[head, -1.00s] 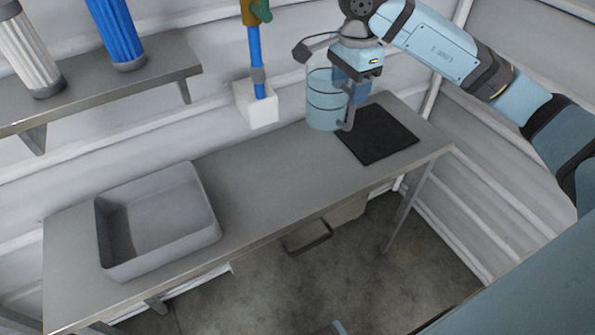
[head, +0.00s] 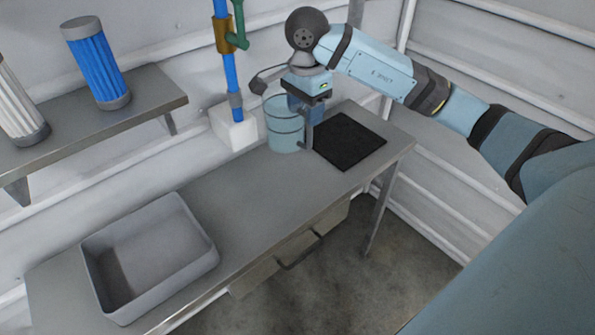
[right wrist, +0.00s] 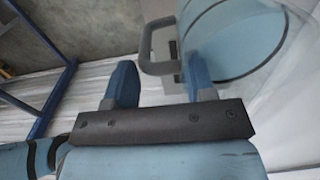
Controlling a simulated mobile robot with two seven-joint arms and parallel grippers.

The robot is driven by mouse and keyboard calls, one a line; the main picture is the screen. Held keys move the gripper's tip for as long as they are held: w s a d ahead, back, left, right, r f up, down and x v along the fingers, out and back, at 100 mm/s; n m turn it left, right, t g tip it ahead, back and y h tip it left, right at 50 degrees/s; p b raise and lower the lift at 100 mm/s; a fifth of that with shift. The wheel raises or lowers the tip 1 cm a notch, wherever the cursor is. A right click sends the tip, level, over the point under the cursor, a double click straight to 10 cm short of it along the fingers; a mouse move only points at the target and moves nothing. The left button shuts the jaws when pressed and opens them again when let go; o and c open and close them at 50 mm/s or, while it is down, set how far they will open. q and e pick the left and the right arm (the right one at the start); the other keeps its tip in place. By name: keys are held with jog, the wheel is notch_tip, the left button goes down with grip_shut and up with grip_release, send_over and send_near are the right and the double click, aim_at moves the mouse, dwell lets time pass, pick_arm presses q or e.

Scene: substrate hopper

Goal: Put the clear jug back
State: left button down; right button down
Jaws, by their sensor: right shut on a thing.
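The clear jug (head: 284,130), bluish and see-through with dark bands, is upright at the far part of the bench, left of the black mat (head: 350,140). My right gripper (head: 308,108) is at its right side, shut on the jug's handle. In the right wrist view the grey handle (right wrist: 146,52) lies between the two blue fingers of the right gripper (right wrist: 162,84), with the jug's body (right wrist: 235,40) beyond. I cannot tell whether the jug's base touches the bench. My left gripper is not in view.
A white block (head: 236,132) under a blue pipe (head: 228,70) with a green-handled valve (head: 240,38) stands close left of the jug. A grey bin (head: 205,262) is at the near left of the bench (head: 230,190). A shelf (head: 95,125) holds blue and white filter cartridges. The bench middle is clear.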

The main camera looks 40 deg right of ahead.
notch_tip(320, 180, down, 16)
jog(key=p, duration=0.1)
jog(key=shift+f, duration=0.25)
jog(key=shift+f, duration=0.15)
jog(key=shift+c, duration=2.3)
grip_release()
